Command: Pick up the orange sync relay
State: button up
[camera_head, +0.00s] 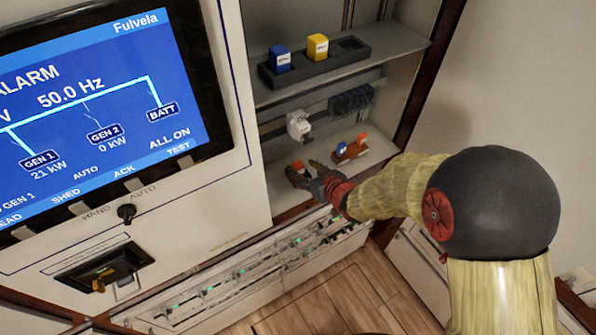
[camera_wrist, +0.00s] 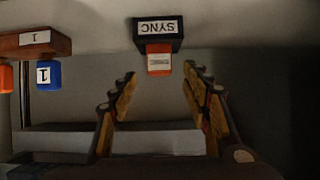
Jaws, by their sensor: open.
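The orange sync relay (camera_wrist: 159,62) sits in a black base (camera_wrist: 158,28) whose white SYNC label reads upside down in the wrist view. In the head view a small orange patch of the relay (camera_head: 298,165) shows at my fingers, and most of it is hidden. My gripper (camera_wrist: 158,77) is open in the wrist view, with one finger on each side of the line to the relay. The relay appears just beyond the fingertips, and nothing is held. In the head view my gripper (camera_head: 308,172) reaches into the lower shelf from the right.
A brown base (camera_head: 350,153) with a blue relay (camera_head: 341,148) and an orange one (camera_head: 362,138) stands right of my gripper. A white device (camera_head: 298,125) is behind. The upper shelf's dark tray (camera_head: 318,66) holds blue and yellow blocks. The alarm panel's side (camera_head: 229,80) is left.

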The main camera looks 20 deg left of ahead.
aim_at(299, 166)
jog(key=x, duration=0.4)
jog(key=shift+w+a, duration=0.1)
jog(key=shift+c, duration=0.6)
grip_shut()
